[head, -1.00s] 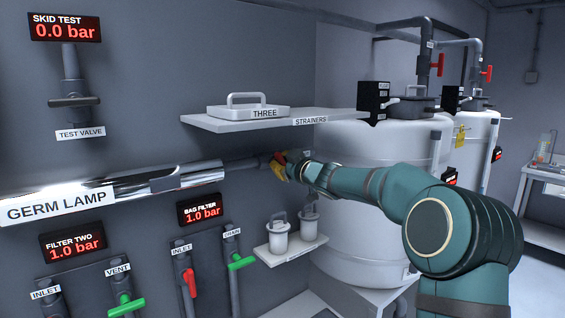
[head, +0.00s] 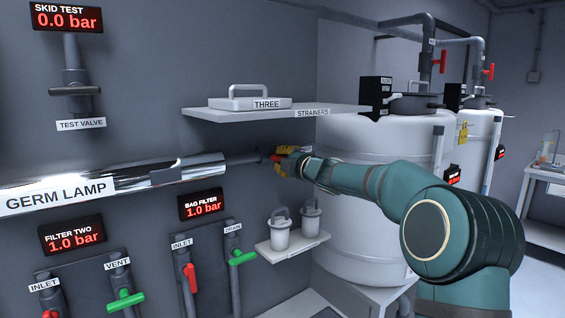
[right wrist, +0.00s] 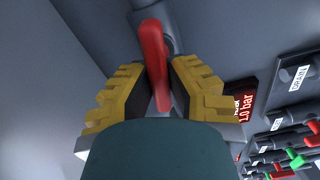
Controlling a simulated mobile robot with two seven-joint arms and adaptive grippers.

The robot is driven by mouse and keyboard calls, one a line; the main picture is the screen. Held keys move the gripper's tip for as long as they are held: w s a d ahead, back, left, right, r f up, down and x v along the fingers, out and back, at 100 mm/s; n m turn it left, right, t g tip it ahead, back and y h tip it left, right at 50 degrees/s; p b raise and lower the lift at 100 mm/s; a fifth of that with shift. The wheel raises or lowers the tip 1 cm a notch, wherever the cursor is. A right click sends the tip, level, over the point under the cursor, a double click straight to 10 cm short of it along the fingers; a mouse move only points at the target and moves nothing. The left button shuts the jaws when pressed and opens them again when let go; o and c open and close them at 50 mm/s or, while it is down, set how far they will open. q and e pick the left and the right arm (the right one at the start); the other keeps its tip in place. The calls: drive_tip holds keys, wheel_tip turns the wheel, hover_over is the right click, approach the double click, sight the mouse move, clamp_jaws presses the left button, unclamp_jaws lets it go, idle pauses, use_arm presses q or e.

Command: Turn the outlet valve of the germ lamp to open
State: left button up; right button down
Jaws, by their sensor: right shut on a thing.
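The germ lamp (head: 130,183) is a shiny horizontal cylinder on the left wall, labelled GERM LAMP. A grey pipe (head: 240,159) runs from its right end to a valve with a red handle (right wrist: 153,62). My right gripper (head: 280,160) is at that handle at the pipe's right end. In the right wrist view its yellow fingers (right wrist: 158,85) are on both sides of the red handle, shut on it. In the head view the gripper mostly hides the handle. My left gripper is not in view.
Above the gripper is a shelf (head: 215,112) with a lidded strainer (head: 250,103). Below is a small shelf (head: 290,247) with two white canisters. Large white tanks (head: 375,150) stand behind my right arm. Bag filter valves (head: 190,280) with red and green handles are lower left.

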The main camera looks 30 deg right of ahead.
drive_tip(key=shift+n, duration=0.8)
drive_tip(key=c, duration=0.9)
unclamp_jaws()
drive_tip(key=shift+w, duration=0.1)
drive_tip(key=shift+c, duration=0.2)
drive_tip(key=s, duration=1.2)
drive_tip(key=shift+d, duration=0.45)
drive_tip(key=shift+f, duration=0.1)
